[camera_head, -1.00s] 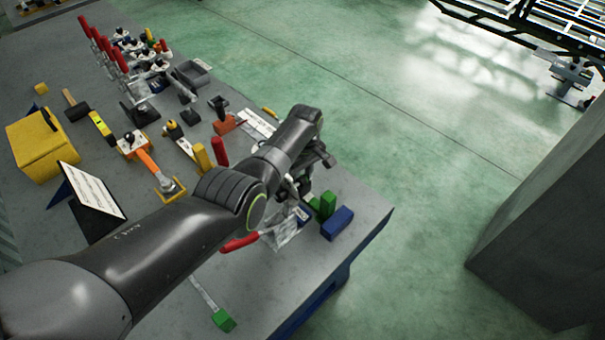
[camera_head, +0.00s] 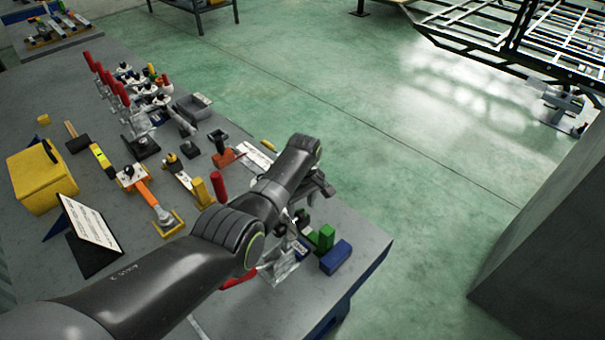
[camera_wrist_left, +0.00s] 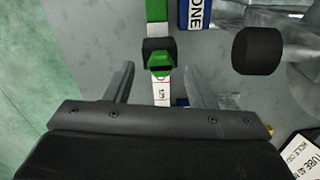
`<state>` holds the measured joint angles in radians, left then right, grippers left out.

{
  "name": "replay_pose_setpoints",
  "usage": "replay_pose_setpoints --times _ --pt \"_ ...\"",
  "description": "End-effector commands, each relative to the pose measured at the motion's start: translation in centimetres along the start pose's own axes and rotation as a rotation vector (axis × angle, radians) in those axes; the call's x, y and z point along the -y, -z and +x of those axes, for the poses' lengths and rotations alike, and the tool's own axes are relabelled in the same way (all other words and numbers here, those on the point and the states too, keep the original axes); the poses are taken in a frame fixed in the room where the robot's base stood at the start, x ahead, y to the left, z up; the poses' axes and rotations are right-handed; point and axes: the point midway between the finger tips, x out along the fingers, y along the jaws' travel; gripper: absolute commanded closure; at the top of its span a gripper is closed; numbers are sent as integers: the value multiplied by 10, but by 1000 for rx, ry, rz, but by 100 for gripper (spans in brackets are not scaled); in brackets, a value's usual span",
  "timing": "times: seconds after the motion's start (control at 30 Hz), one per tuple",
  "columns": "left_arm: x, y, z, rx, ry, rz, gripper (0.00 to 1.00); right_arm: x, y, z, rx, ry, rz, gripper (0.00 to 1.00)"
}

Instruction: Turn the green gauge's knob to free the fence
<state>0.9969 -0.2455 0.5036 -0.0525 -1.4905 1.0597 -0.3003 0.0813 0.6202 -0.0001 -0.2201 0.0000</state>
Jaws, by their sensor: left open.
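The green gauge (camera_wrist_left: 160,58) shows in the left wrist view, with a green bar, a black knob (camera_wrist_left: 158,48) and a white marked scale below it. Green parts (camera_head: 325,238) also show in the head view, beside my left gripper, near the bench's right corner. My left gripper (camera_wrist_left: 158,82) is open, its two fingers on either side of the scale just below the knob. I cannot tell whether they touch it. In the head view my left arm hides most of this gripper (camera_head: 300,212). My right gripper is not in view.
A blue block (camera_head: 336,257) lies beside the green parts. A second black round knob (camera_wrist_left: 257,50) stands right of the gauge in the wrist view. A red handle (camera_head: 219,187), a yellow box (camera_head: 41,177) and several tools crowd the grey bench (camera_head: 125,275).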

Motion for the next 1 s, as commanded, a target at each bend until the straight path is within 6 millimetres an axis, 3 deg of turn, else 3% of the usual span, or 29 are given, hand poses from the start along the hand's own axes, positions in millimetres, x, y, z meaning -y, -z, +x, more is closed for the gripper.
replay_pose_setpoints --times 0.23,0.6,0.8,1.0 --pt "-1 0 -46 -3 -6 -1 50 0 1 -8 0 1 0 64" --pt "-1 0 -125 -3 -5 0 50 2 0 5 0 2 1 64" --pt "-1 0 -150 -2 -3 0 50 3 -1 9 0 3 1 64" --pt "0 0 -156 0 -1 0 50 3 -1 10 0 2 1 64"
